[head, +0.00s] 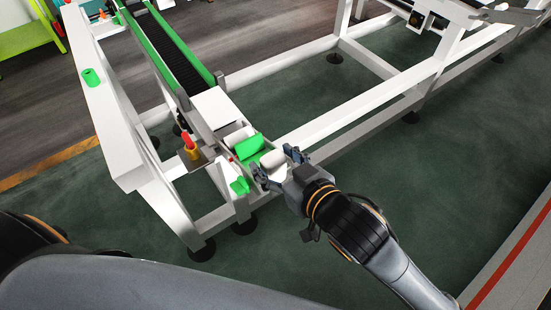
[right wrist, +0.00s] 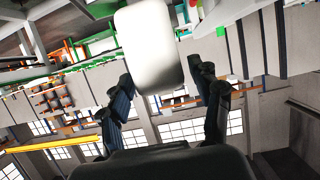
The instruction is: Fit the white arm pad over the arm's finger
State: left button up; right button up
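A white pad (head: 272,158), a rounded block, is at the right end of the rack's near end. It shows large in the right wrist view (right wrist: 150,48), at and beyond the fingertips. My right gripper (head: 279,163) reaches in from the lower right, its fingers spread on either side of this pad. In the right wrist view the gripper (right wrist: 166,85) is open, with a clear gap between the right finger and the pad. A second white pad (head: 237,136) lies farther left. I cannot make out the arm's finger. My left gripper is not in view.
A green block (head: 250,147) lies between the white pads; another green piece (head: 240,186) is nearer. A red and orange post (head: 190,144) stands left. White frame rails (head: 350,122) run to the right above open floor.

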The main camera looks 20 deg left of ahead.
dwell(0.3)
jog(key=v, duration=0.8)
jog(key=w+d+f+m+h, duration=0.2)
jog(key=d+f+m+h, duration=0.45)
jog(key=d+f, duration=0.55)
jog(key=s+d+f+m+g+h, duration=0.1)
jog(key=s+d+f+g+h, duration=0.15)
jog(key=s+d+f, duration=0.35)
jog(key=s+d+f+m+g+h, duration=0.1)
jog(key=s+d+f+g+h, duration=0.15)
jog(key=s+d, duration=0.4)
notch_tip(320, 180, down, 30)
jog(key=d+g+b, duration=0.1)
jog(key=b, duration=0.4)
jog(key=s+d+f+b, duration=0.1)
jog(key=s+f+b, duration=0.1)
jog(key=s+f, duration=0.6)
jog(key=s+d+f+g+b, duration=0.1)
jog(key=s+d+f, duration=0.1)
jog(key=s+f, duration=0.6)
notch_tip(320, 180, down, 5)
jog(key=shift+r+g+y+b, duration=0.15)
jog(key=shift+g+y+b, duration=0.15)
jog(key=shift+y+b, duration=0.05)
